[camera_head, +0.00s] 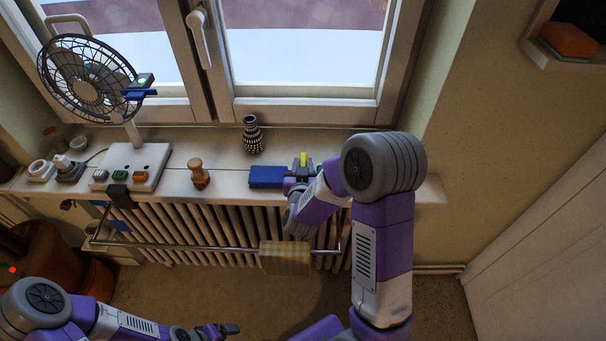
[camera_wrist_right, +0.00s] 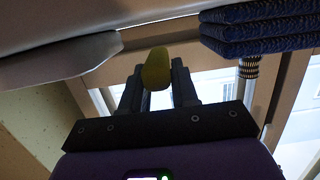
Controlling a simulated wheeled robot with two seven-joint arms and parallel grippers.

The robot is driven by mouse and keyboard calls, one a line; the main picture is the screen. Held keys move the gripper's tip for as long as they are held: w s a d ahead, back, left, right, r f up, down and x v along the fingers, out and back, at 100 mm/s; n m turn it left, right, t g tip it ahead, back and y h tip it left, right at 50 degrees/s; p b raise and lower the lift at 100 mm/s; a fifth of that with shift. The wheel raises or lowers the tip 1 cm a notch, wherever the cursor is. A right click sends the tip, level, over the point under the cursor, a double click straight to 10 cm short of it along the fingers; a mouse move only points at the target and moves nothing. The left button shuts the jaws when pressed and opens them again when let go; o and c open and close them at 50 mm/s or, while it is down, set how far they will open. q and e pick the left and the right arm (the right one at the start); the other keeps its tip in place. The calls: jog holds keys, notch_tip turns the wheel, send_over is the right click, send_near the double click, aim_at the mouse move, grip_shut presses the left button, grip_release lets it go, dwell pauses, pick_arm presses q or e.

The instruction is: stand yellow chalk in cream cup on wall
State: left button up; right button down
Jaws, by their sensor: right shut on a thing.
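The yellow chalk (camera_head: 303,158) stands up between the fingers of my right gripper (camera_head: 299,170), at the window sill beside a blue folded thing. The right wrist view shows its yellow end (camera_wrist_right: 156,69) between the two dark fingers of the right gripper (camera_wrist_right: 157,85), which is shut on it. I cannot make out a cream cup on the wall in either view. My left gripper (camera_head: 222,329) is low at the bottom edge of the head view, away from the sill; its jaw opening cannot be told.
On the sill (camera_head: 225,170) are a fan (camera_head: 85,88), a wooden stamp-like piece (camera_head: 199,174), a patterned vase (camera_head: 252,135) and the blue folded thing (camera_head: 266,176). A radiator (camera_head: 200,232) with a rail and checked cloth (camera_head: 285,258) is below. A wall shelf (camera_head: 560,58) is upper right.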

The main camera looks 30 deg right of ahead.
jog(key=shift+f+b, duration=0.4)
jog(key=shift+f, duration=1)
jog(key=shift+f, duration=0.1)
jog(key=c, duration=1.1)
grip_release()
